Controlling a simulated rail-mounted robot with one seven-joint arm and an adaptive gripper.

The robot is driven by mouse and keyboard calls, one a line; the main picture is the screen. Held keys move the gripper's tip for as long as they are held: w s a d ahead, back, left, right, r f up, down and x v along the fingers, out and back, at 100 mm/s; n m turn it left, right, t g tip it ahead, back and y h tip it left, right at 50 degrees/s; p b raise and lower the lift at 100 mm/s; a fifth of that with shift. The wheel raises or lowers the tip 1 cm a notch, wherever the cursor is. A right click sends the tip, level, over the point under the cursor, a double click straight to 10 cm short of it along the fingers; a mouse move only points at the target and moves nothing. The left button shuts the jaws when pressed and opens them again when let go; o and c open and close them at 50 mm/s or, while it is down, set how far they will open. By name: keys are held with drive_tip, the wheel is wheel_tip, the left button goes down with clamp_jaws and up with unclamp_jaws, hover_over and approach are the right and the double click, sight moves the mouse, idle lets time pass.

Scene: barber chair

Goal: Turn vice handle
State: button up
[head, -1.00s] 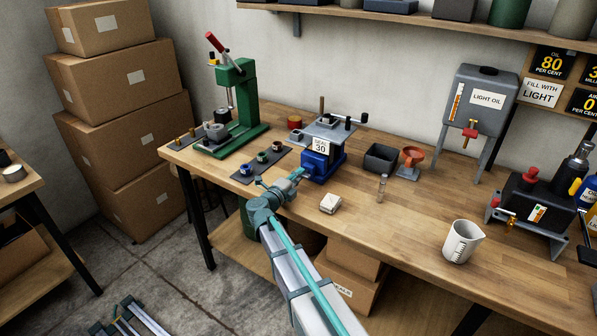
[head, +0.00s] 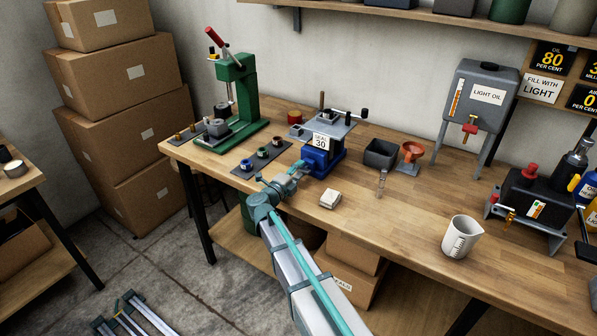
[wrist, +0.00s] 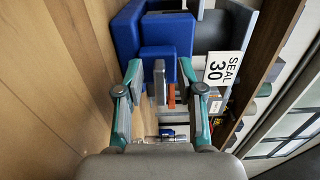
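The blue vice (head: 317,161) stands at the front edge of the bench, with a grey plate and a white "SEAL 30" tag on it. In the wrist view its blue body (wrist: 165,37) fills the top middle. A short upright grey bar (wrist: 159,83), which looks like the vice handle, shows in front of the body. My gripper (head: 301,167) is at the front left of the vice. In the wrist view its two fingers (wrist: 161,72) are apart, one on each side of the bar, with gaps visible. The head view hides the handle behind my gripper.
A small pale block (head: 330,199) lies right of my gripper. A dark mat with small rings (head: 262,157) lies left, near the green press (head: 236,95). A black bin (head: 380,154) and a glass vial (head: 381,183) stand to the right.

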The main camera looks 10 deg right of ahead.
drive_tip(key=v, duration=1.2)
idle(0.3)
